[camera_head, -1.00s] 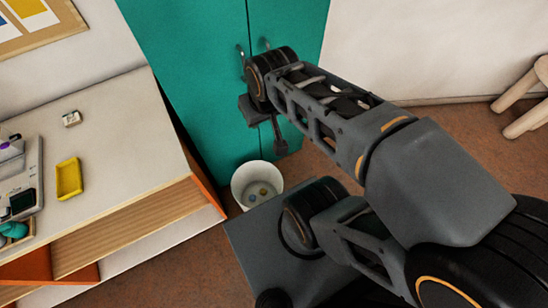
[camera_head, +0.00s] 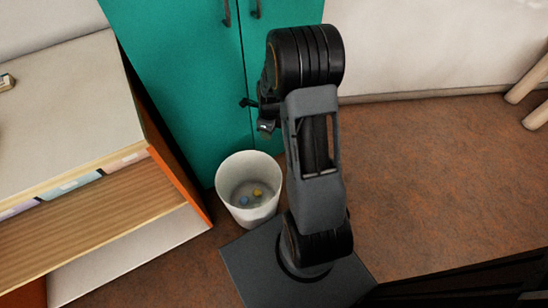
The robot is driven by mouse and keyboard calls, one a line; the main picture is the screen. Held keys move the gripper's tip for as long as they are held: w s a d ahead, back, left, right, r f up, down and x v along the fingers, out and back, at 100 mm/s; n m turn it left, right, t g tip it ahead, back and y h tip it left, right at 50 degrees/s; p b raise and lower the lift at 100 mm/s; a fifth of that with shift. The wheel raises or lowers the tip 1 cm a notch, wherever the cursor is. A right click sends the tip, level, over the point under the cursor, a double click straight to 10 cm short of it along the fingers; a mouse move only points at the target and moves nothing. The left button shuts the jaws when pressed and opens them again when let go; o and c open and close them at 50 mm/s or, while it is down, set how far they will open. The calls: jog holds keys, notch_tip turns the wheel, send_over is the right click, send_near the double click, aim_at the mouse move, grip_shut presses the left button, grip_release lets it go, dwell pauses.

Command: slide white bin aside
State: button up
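The white bin (camera_head: 252,216) stands upright on the floor, in front of the teal cabinet and just right of the shelf unit. A few small things, blue and yellow among them, lie at its bottom. My gripper (camera_head: 258,114) is in the air, above and beyond the bin in the picture and in front of the cabinet. It does not appear to touch the bin. It is small, dark and partly hidden by my arm, so its opening is unclear.
The teal cabinet (camera_head: 185,80) with dark handles stands behind the bin. The shelf unit (camera_head: 110,205) with an orange side panel is close on the left. Brown floor (camera_head: 430,180) lies open to the right. Pale furniture legs (camera_head: 530,85) show at the far right.

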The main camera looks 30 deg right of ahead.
aim_at(273, 168)
notch_tip(273, 168, down, 10)
jog(key=d+m+b, duration=0.2)
jog(key=m, duration=0.2)
jog(key=shift+m+b, duration=0.3)
jog(key=shift+b, duration=0.1)
jog(key=shift+w+d, duration=0.1)
jog(key=f+b, duration=0.2)
jog(key=f, duration=0.2)
jog(key=f+b, duration=0.2)
jog(key=f, duration=0.3)
jog(key=f+b, duration=0.1)
jog(key=f, duration=0.3)
jog(key=shift+a+f+b, duration=0.35)
jog(key=shift+b, duration=0.05)
jog(key=shift+c, duration=0.5)
grip_shut()
